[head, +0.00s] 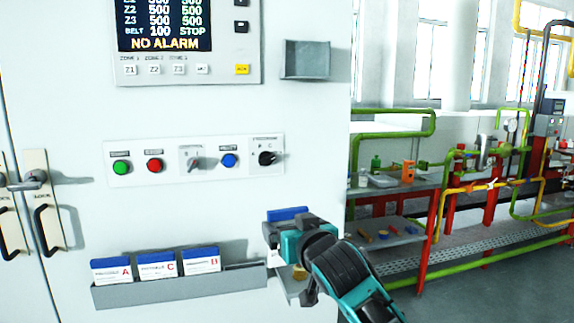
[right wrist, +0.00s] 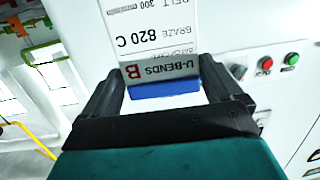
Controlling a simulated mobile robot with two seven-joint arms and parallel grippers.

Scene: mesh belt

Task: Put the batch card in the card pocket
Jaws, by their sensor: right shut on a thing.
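The batch card (head: 287,213) shows as a blue-topped strip above my right gripper (head: 285,226) in the head view, in front of the cabinet's right part. In the right wrist view the white card (right wrist: 150,42) appears upside down, with "U-BENDS B", "BRAZE 820 C" and a blue edge. The right gripper (right wrist: 165,88) is shut on it, one finger at each side. The card pocket (head: 306,60), a small grey holder on the cabinet front, is up and to the right of the gripper, apart from the card. It looks empty. My left gripper is out of view.
A grey rack (head: 180,287) low on the cabinet holds blue-topped profile cards A, C and B. Buttons and knobs (head: 195,160) lie between rack and display panel (head: 185,40). A shelf with parts (head: 390,185) and coloured pipes stand at right.

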